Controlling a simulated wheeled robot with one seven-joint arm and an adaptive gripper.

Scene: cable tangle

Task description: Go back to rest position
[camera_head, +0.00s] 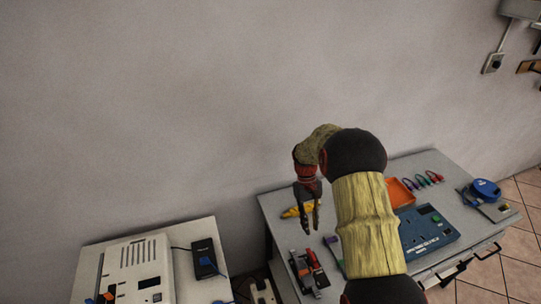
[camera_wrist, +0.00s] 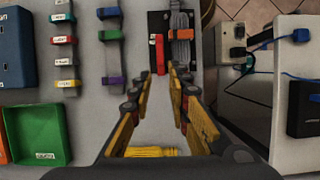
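My gripper (camera_head: 308,222) hangs at the end of my bent arm above the left part of the grey workbench (camera_head: 276,204). In the wrist view my gripper (camera_wrist: 160,82) has its two fingers apart, with nothing between them but bare bench top. A yellow item (camera_head: 293,211) lies on the bench behind the fingers; its ribbed yellow part (camera_wrist: 152,152) shows at the bottom of the wrist view. A grey cable bundle with an orange band (camera_wrist: 181,34) lies on a black plate beyond the fingertips, beside a red piece (camera_wrist: 160,54).
A blue power box (camera_head: 426,231), an orange bin (camera_head: 399,193) and coloured cable clips (camera_head: 428,179) are on the bench. A green bin (camera_wrist: 38,132) shows in the wrist view. A second table (camera_head: 209,232) with a white device (camera_head: 137,265) stands left, across a gap. The wall is behind.

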